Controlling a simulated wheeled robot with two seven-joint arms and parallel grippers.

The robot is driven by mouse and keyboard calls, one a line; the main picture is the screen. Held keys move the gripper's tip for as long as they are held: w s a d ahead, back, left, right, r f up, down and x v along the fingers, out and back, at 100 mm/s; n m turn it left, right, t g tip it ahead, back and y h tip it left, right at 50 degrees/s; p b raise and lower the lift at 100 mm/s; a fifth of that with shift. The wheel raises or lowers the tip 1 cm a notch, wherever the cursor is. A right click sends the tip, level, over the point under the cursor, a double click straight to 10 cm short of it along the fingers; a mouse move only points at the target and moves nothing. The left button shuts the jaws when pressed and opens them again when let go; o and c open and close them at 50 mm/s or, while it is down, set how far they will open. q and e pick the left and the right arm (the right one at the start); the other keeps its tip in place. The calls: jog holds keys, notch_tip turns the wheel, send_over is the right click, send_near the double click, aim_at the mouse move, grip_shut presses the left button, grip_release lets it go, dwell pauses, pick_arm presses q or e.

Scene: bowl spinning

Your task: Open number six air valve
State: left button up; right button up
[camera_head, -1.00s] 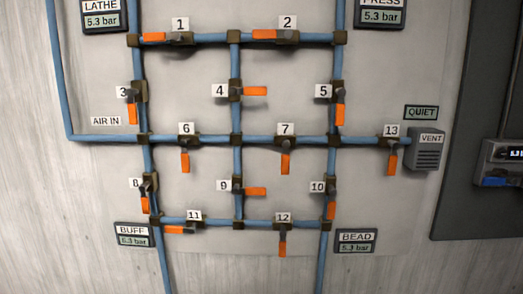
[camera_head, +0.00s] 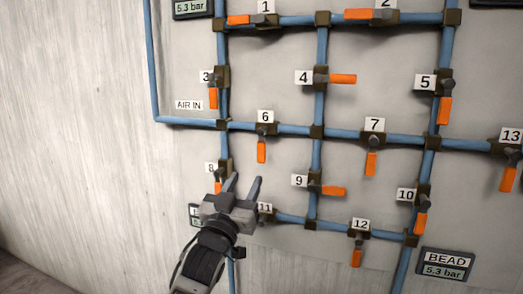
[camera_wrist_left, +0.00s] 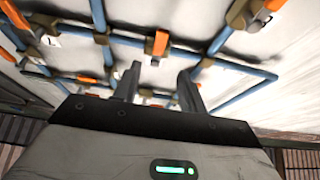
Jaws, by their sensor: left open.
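The number six valve (camera_head: 265,130) sits on the horizontal blue pipe in the head view, under its white "6" label. Its orange handle (camera_head: 261,152) hangs straight down, across the pipe. My left gripper (camera_head: 243,182) is below and slightly left of that handle, apart from it. Its two fingers point up and are spread, with nothing between them. It hides parts of valves 8 and 11. In the left wrist view the fingers (camera_wrist_left: 157,80) also show apart, with an orange handle beyond them whose number I cannot read. My right gripper is out of view.
Valve 8 (camera_head: 218,187) and the partly hidden "11" label (camera_head: 265,208) are close to the left gripper. Valve 7 (camera_head: 373,143) is to the right of valve 6, and valve 3 (camera_head: 222,77) is above left. The wall (camera_head: 75,130) at left is bare.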

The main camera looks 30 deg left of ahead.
aim_at(261, 152)
pick_arm(q)
jog(key=p+x, duration=0.1)
jog(key=x, duration=1.1)
jog(key=shift+w, duration=0.15)
jog(key=shift+f, duration=0.1)
grip_shut()
